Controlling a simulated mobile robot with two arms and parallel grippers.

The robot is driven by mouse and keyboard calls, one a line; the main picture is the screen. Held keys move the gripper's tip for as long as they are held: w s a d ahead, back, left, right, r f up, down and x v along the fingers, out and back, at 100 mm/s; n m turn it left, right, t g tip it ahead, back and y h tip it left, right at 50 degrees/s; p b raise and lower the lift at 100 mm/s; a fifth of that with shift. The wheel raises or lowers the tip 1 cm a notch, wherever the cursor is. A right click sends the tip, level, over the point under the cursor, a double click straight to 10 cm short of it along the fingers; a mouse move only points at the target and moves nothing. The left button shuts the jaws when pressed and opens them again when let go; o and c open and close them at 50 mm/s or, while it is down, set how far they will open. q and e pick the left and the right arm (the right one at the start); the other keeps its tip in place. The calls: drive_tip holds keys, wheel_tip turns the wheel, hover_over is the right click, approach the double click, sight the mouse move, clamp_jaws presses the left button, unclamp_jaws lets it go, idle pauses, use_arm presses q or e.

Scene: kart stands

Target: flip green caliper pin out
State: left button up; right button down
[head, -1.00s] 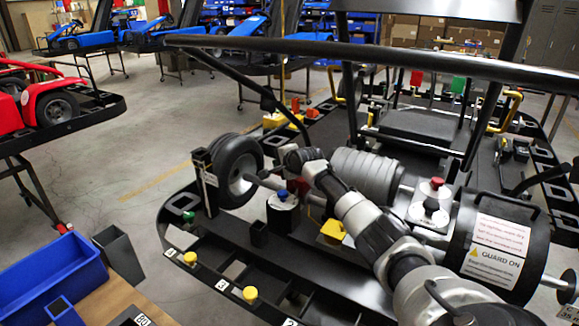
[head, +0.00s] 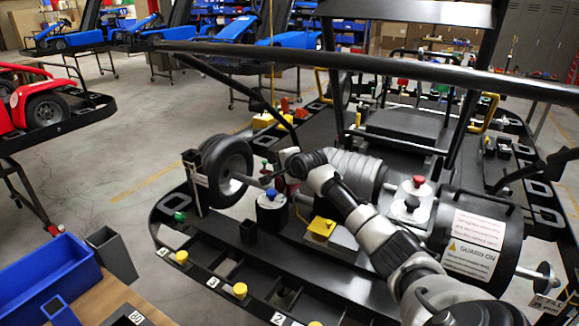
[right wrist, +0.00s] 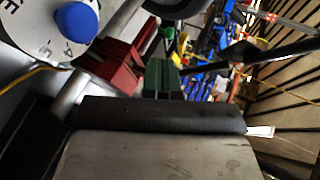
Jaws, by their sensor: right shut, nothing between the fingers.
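The green caliper (right wrist: 160,76) shows in the right wrist view as a green block beside a red one (right wrist: 118,66). A round green knob (right wrist: 168,32) stands just above it. In the head view only a small green bit (head: 266,166) shows beside the wheel, and the red caliper (head: 281,186) is partly behind my arm. My right gripper (head: 284,169) is shut and empty, close to the calipers by the wheel axle. I cannot tell whether it touches the pin, or how the pin stands. My left gripper is not in view.
A black wheel (head: 225,170) stands left of the gripper. A blue-knobbed dial (head: 271,207) is just below it; its face (right wrist: 45,30) also shows in the wrist view. A grey ribbed cylinder (head: 357,174) and a guard drum (head: 482,240) lie right. A black frame bar (head: 370,66) crosses above.

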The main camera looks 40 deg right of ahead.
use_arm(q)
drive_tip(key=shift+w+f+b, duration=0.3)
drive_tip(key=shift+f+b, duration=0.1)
use_arm(e)
drive_tip(key=v, duration=0.6)
drive_tip(key=shift+a+r, duration=0.1)
drive_tip(key=shift+r, duration=0.1)
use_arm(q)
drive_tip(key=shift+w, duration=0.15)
use_arm(e)
drive_tip(key=shift+f, duration=0.1)
